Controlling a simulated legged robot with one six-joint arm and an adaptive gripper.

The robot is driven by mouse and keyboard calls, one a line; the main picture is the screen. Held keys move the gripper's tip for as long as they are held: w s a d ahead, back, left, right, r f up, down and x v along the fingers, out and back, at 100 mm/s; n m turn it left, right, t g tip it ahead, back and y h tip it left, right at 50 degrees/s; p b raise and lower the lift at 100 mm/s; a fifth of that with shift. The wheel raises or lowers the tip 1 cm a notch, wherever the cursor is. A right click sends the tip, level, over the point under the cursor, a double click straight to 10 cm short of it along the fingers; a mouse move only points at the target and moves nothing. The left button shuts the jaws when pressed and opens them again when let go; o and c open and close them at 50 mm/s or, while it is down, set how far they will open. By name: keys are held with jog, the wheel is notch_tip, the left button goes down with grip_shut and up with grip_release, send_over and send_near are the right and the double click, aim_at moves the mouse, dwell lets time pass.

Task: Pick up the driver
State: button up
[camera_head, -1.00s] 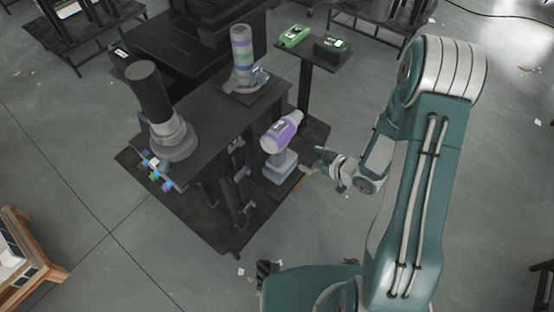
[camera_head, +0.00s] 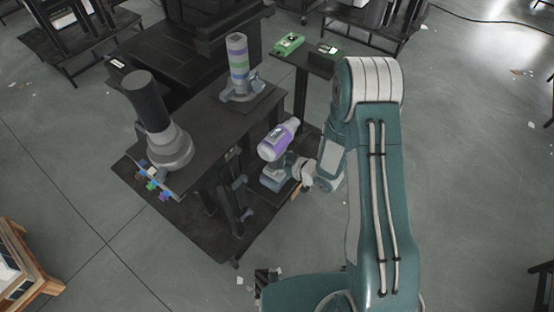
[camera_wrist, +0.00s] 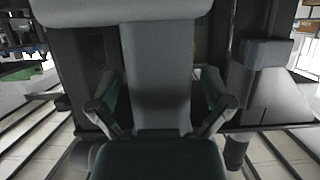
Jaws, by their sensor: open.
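The driver (camera_head: 277,143) is a purple and white power tool with a grey handle and a wide grey base. It hangs or stands upright at the right side of the dark workbench. My gripper (camera_head: 292,172) is right beside its handle, coming in from the right. In the wrist view my gripper (camera_wrist: 160,112) has its two fingers apart, one on each side of the grey driver handle (camera_wrist: 158,60). The handle fills the gap between them, and the fingers do not look closed on it. Whether they touch it I cannot tell.
The dark workbench (camera_head: 204,122) carries a black and grey cylinder tool (camera_head: 150,105) and a banded column (camera_head: 238,58). A small stand behind holds a green device (camera_head: 288,43) and a dark box (camera_head: 324,57). Open floor lies to the right.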

jog(key=c, duration=1.3)
jog(key=shift+o, duration=0.2)
jog(key=shift+w, duration=0.1)
jog(key=shift+a+r, duration=0.1)
jog(key=shift+r, duration=0.05)
